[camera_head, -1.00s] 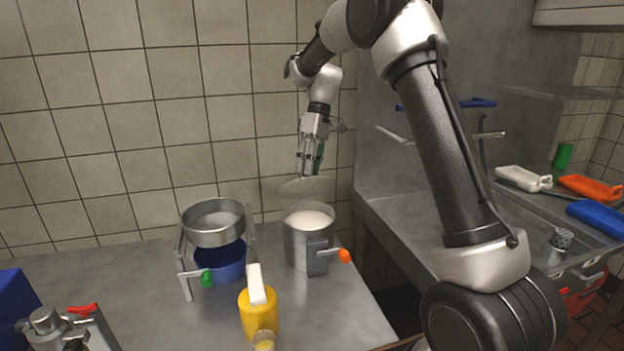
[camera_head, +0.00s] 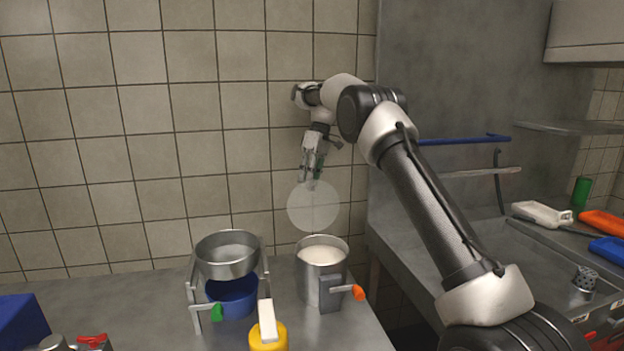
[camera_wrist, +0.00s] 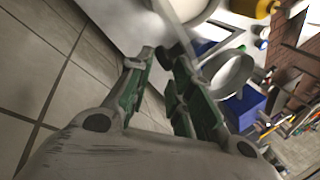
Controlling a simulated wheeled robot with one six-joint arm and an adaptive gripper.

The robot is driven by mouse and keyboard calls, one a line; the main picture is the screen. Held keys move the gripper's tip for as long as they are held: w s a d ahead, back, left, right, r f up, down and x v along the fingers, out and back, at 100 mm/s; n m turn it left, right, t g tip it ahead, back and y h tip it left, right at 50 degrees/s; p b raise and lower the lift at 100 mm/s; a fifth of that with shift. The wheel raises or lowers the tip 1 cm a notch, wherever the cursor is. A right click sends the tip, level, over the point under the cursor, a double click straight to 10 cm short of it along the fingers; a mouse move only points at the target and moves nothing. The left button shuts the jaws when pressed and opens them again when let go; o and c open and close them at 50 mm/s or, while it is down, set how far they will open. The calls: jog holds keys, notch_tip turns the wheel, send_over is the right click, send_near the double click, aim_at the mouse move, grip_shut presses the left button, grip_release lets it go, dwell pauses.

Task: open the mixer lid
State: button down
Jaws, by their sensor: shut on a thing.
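The mixer (camera_head: 309,273) is a steel pot with white cream inside, an open top and an orange-knobbed lever. It stands on the counter near the wall. My gripper (camera_head: 311,180) is above it, pointing down, shut on the round, translucent mixer lid (camera_head: 313,208). The lid hangs clear of the pot with its face toward the head camera. In the wrist view my gripper's green-padded fingers (camera_wrist: 165,58) show close up; the lid is hard to make out there.
Left of the mixer, a steel bowl (camera_head: 228,263) sits in a stand above a blue container (camera_head: 236,295). A yellow bottle (camera_head: 267,339) with a white top stands in front. A sink with orange (camera_head: 603,224) and blue (camera_head: 610,249) items is at right. The tiled wall is close behind my gripper.

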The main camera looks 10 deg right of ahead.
jog(key=shift+w+d+f+g, duration=0.1)
jog(key=shift+w+d+f, duration=0.1)
jog(key=shift+f, duration=0.35)
jog(key=shift+w+d+f+g, duration=0.1)
jog(key=shift+w+d+f, duration=0.05)
jog(key=shift+f, duration=0.45)
jog(key=shift+w+d+f+g, duration=0.1)
jog(key=shift+w+d+f, duration=0.1)
jog(key=shift+f, duration=0.35)
jog(key=c, duration=1.3)
grip_release()
jog(key=shift+d+f, duration=0.1)
jog(key=shift+d, duration=0.05)
jog(key=o, duration=0.7)
jog(key=shift+w+f, duration=0.1)
jog(key=shift+a, duration=0.25)
jog(key=c, duration=0.6)
jog(key=shift+o, duration=0.2)
jog(key=shift+r, duration=0.25)
